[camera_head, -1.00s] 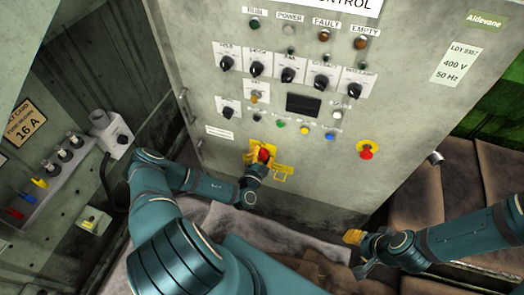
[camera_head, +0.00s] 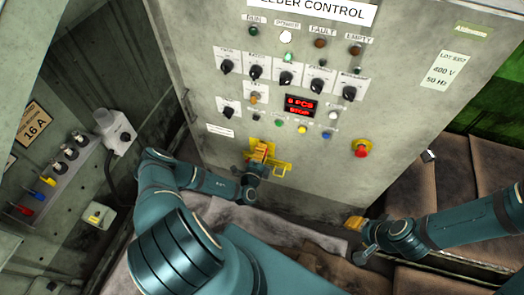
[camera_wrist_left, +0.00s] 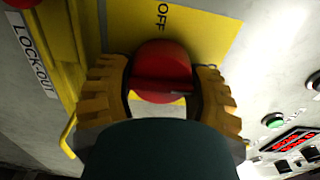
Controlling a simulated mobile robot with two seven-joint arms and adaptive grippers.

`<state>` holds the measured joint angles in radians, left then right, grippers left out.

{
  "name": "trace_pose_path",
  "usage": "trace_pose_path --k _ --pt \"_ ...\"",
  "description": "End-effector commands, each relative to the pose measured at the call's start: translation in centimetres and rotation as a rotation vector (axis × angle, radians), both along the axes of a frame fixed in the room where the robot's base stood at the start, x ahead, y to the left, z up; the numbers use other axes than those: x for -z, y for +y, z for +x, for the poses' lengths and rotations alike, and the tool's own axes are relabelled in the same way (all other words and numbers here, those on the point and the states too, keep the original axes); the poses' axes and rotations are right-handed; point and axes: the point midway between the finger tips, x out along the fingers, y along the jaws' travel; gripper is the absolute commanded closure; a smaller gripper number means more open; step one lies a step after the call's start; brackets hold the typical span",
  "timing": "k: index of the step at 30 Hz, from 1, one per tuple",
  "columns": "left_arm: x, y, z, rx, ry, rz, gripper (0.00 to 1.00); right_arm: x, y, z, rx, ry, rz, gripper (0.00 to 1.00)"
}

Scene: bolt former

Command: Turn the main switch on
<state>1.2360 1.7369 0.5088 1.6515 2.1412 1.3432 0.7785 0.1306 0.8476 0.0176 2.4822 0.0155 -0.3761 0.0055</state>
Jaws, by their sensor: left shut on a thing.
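The main switch is a red rotary knob (camera_wrist_left: 162,68) on a yellow plate, low on the front of the grey control cabinet. In the left wrist view the word OFF shows on the plate (camera_wrist_left: 205,28). In the head view the knob is hidden by my left gripper (camera_head: 262,150), and part of the yellow plate (camera_head: 283,169) shows beside it. My left gripper (camera_wrist_left: 163,95) has its yellow ribbed fingers on both sides of the knob, shut on it. My right gripper (camera_head: 358,238) is open and empty, low in front of the cabinet.
The POWER lamp (camera_head: 286,37) is lit white and the display (camera_head: 301,105) shows red characters. A red emergency button (camera_head: 361,150) sits right of the switch. Several black selector knobs (camera_head: 286,78) are above.

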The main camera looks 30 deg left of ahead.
Motion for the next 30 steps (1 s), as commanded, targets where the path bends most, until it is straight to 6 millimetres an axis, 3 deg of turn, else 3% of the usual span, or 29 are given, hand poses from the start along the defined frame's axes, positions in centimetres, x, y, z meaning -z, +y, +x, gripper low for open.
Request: trace_pose_path --k 18,19,21,30 --pt "0.02 0.08 0.01 -0.001 0.009 0.041 0.81 -0.24 -0.01 -0.02 0.0 0.001 0.001 0.53" --pt "0.02 0.08 0.01 -0.001 0.009 0.041 0.36 -0.24 -0.01 -0.02 0.0 0.0 0.001 0.53" --pt "0.02 0.08 0.0 -0.001 0.01 0.041 0.13 -0.24 -0.01 -0.02 0.0 0.0 0.001 0.53" --pt "0.03 0.03 -0.04 -0.001 0.009 0.039 0.13 -0.24 -0.01 -0.02 0.0 0.0 0.001 0.53"
